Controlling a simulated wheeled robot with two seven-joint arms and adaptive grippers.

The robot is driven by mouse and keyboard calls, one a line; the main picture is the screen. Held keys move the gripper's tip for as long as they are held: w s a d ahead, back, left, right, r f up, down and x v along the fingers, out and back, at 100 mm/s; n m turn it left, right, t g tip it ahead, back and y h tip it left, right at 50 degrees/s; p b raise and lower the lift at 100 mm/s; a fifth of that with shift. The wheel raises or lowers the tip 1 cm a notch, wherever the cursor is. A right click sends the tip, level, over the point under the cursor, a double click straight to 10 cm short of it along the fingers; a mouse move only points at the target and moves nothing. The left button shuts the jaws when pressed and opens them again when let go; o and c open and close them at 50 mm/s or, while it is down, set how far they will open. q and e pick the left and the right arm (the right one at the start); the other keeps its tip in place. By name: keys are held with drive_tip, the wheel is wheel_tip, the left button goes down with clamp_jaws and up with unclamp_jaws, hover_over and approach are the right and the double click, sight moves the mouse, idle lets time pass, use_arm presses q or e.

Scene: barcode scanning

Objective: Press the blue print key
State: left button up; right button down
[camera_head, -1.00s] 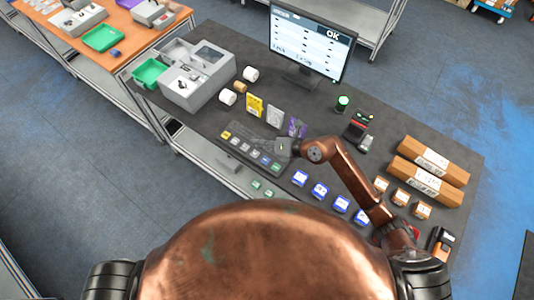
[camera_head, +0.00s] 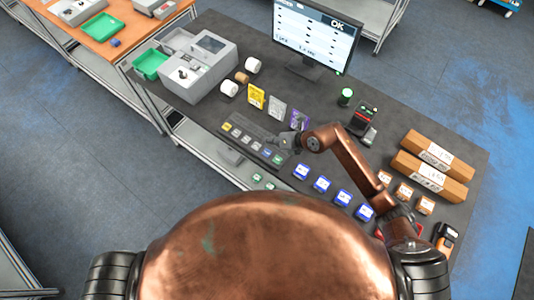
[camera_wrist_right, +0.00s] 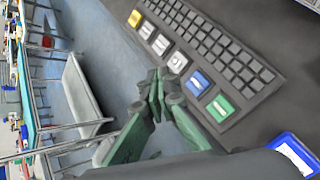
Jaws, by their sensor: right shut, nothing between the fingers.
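The blue key (camera_wrist_right: 197,82) is in a row of coloured keys along the front of a dark keyboard (camera_wrist_right: 215,40). It lies between a white key (camera_wrist_right: 178,62) and a green key (camera_wrist_right: 220,108). In the head view the blue key (camera_head: 267,153) is small, near the front edge of the table. My right gripper (camera_wrist_right: 158,92) is shut and empty, its fingertips together. In the wrist view the tips appear just left of the blue key and apart from it; their height is hard to judge. In the head view my right gripper (camera_head: 276,141) is over the keyboard's right end. My left gripper is not in view.
A monitor (camera_head: 312,40) stands at the back. Several blue-and-white boxes (camera_head: 322,184) lie right of the keyboard. Yellow, grey and purple packets (camera_head: 277,107) stand behind it. Long brown boxes (camera_head: 430,172) lie at the right.

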drive_tip(key=b, duration=0.4)
hover_over(268, 153)
wheel_tip(268, 153, down, 5)
drive_tip(key=shift+s+d+f, duration=0.1)
drive_tip(key=shift+d+f, duration=0.05)
drive_tip(key=shift+f, duration=0.75)
drive_tip(key=shift+b, duration=0.3)
drive_tip(key=shift+f, duration=0.35)
drive_tip(key=shift+f+b, duration=0.35)
drive_tip(key=shift+f, duration=0.15)
idle(0.7)
drive_tip(key=shift+r, duration=0.1)
drive_tip(key=shift+r+p, duration=0.8)
drive_tip(key=shift+p, duration=0.05)
